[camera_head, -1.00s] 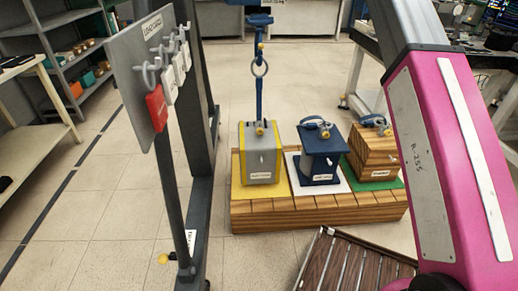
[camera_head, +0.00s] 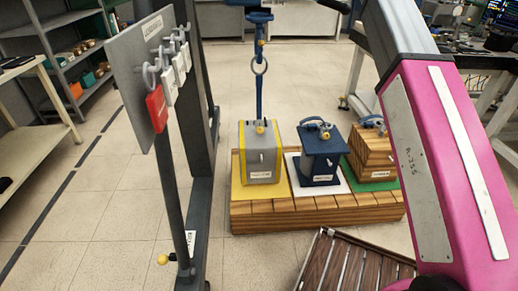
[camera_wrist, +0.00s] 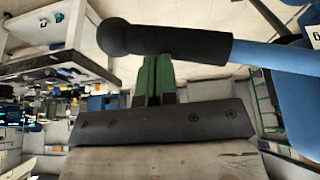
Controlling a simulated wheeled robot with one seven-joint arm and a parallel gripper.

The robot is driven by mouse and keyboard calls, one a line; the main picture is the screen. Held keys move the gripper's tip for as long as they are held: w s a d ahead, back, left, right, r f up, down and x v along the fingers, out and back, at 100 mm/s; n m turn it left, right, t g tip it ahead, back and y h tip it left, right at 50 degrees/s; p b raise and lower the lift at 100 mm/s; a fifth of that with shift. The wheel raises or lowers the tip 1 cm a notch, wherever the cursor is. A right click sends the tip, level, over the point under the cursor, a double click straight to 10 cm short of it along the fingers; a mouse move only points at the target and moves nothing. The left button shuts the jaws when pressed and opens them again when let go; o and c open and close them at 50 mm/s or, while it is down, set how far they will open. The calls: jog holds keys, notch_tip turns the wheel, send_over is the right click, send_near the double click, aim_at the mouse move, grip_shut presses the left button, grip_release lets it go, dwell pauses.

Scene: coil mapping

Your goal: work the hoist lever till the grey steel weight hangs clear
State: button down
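The grey steel weight (camera_head: 260,160), with yellow edges, is upright over the yellow pad (camera_head: 240,192) of the wooden platform. A blue hoist hook (camera_head: 259,88) with a ring runs down to its top; I cannot tell whether there is a gap under it. In the wrist view the hoist lever has a black grip with a ball end (camera_wrist: 180,44) and a blue rod (camera_wrist: 270,56). My gripper (camera_wrist: 156,76) has its green fingers close together, with no clear gap. The grip crosses in front of the fingertips and hides them, so contact is unclear.
A blue weight (camera_head: 320,165) and a wooden weight (camera_head: 370,155) stand right of the grey one. A board with a red tag (camera_head: 156,108) and white tags is on the left post. A slatted brown crate (camera_head: 350,265) lies in front. Floor shows between post and platform.

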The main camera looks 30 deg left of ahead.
notch_tip(320, 180, up, 18)
jog(key=a, duration=0.1)
jog(key=shift+s+a+r, duration=0.15)
jog(key=shift+s+r, duration=0.05)
jog(key=shift+s, duration=0.2)
dwell(0.4)
dwell(0.4)
